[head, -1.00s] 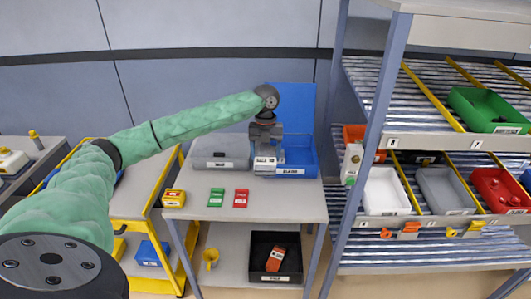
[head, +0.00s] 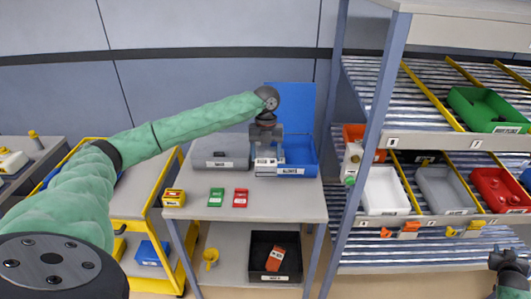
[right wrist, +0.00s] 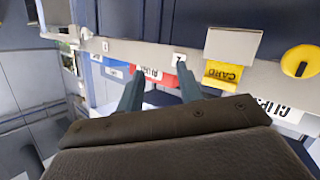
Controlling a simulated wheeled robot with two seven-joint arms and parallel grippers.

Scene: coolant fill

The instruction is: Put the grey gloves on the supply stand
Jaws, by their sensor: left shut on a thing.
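The supply stand (head: 300,200) is a grey two-level table in the middle of the head view. My left gripper (head: 267,151) is above its top, between a grey box and a blue bin. It is shut on a small pale grey thing with a white label (head: 266,166), which I take to be the grey gloves. The gripper partly hides it, and I cannot tell whether it touches the stand. My right gripper (head: 510,258) is at the lower right, before the rack. In the right wrist view its fingers (right wrist: 158,92) are apart with nothing between them.
The grey box (head: 220,152) and blue bin (head: 300,155) stand at the back of the stand top. Green (head: 216,197), red (head: 240,198) and yellow (head: 173,198) items lie in front. A black bin (head: 275,257) is below. A rack of bins (head: 385,190) stands right.

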